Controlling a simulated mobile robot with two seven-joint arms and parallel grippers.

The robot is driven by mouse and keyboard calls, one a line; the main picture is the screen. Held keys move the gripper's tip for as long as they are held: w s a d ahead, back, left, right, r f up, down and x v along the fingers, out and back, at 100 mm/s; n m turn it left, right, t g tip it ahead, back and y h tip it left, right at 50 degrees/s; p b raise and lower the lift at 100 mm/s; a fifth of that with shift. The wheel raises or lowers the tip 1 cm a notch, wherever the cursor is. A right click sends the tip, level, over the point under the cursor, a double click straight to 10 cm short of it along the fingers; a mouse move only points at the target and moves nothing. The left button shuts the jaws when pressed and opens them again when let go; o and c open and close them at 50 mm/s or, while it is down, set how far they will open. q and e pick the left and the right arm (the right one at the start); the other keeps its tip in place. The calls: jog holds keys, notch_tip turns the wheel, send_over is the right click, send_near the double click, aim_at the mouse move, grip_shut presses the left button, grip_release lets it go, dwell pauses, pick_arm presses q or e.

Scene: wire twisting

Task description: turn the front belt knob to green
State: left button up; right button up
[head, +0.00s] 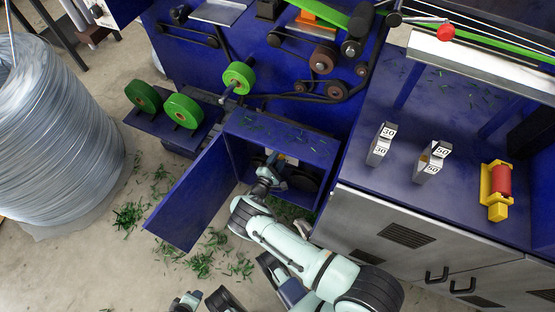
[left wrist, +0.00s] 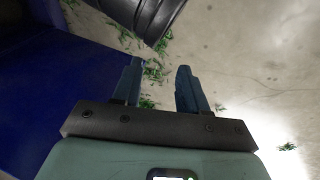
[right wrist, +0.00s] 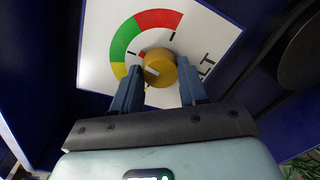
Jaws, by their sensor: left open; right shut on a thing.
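The front belt knob (right wrist: 160,68) is round and yellow-orange, on a white dial plate (right wrist: 205,35) with a yellow, green and red arc. In the head view my right gripper (head: 271,162) reaches inside the open blue box (head: 285,143). My left gripper (left wrist: 157,75) is open and empty, above the floor; it is at the bottom edge of the head view (head: 186,301).
The box's blue door (head: 190,195) stands open to the left of my right arm. Green-rimmed wheels (head: 183,111) and a large wire coil (head: 60,130) are at the left. Grey cabinets (head: 420,245) stand at the right. Green scraps lie on the floor.

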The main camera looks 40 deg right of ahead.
jog(key=o, duration=1.1)
jog(key=shift+c, duration=0.2)
jog(key=shift+a, duration=0.1)
pick_arm(q)
jog(key=shift+g, duration=0.5)
jog(key=s, duration=0.1)
jog(key=s+d+r+p, duration=0.1)
jog(key=s+r+p, duration=0.1)
jog(key=shift+s+d+r, duration=0.2)
jog(key=shift+d, duration=0.2)
pick_arm(e)
jog(key=f+v, duration=0.1)
jog(key=v, duration=1.2)
jog(key=shift+r, duration=0.5)
jog(key=shift+a, duration=0.15)
